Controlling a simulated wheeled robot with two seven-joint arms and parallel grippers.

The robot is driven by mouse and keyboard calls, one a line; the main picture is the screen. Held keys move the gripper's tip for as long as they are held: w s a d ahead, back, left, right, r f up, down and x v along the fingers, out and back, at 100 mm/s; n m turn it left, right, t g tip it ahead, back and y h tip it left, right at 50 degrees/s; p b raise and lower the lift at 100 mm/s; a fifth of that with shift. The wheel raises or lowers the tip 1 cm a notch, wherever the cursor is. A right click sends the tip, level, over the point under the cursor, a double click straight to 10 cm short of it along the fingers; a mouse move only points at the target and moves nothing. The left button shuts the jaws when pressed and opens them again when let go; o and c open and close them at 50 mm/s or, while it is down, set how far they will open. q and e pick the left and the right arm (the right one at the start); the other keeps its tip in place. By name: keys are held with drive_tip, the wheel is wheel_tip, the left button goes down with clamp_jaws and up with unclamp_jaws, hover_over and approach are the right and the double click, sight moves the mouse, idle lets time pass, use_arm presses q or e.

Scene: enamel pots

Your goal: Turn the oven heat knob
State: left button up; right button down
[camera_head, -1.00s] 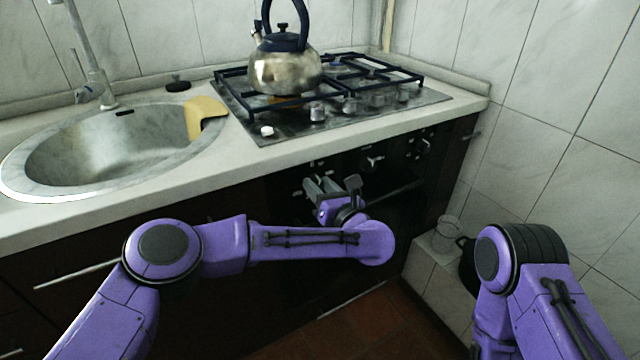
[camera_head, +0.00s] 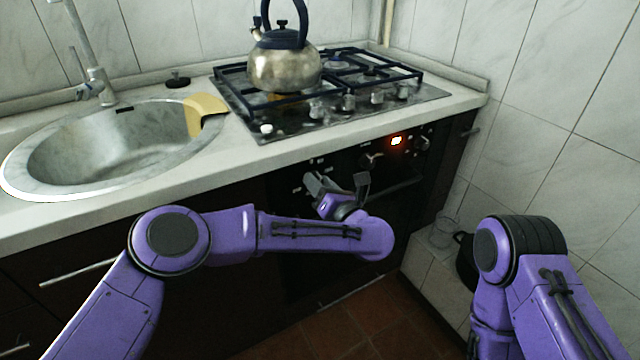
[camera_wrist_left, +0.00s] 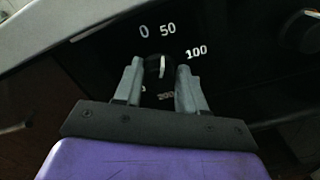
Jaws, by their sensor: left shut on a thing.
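The oven heat knob (camera_wrist_left: 158,68) is a dark knob with a pale mark, on the black oven panel. Printed numbers including 0, 50 and 100 ring it. In the left wrist view my left gripper (camera_wrist_left: 160,72) has one finger on each side of the knob and is shut on it. In the head view the left gripper (camera_head: 337,186) is at the oven front, below the counter edge. The knob it holds is hidden or too small to make out there. My right arm shows at the lower right, but its gripper is out of view.
An orange-red light (camera_head: 396,141) glows on the oven panel, beside another knob (camera_head: 372,160). A steel kettle (camera_head: 284,70) stands on the gas hob (camera_head: 300,122) above. A sink (camera_head: 100,150) is at the left. A tiled wall (camera_head: 575,110) closes off the right side.

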use_arm(q)
drive_tip(key=o, duration=1)
drive_tip(key=shift+c, duration=0.2)
drive_tip(key=v, duration=1)
drive_tip(key=shift+s+d, duration=0.2)
drive_tip(key=shift+s, duration=0.05)
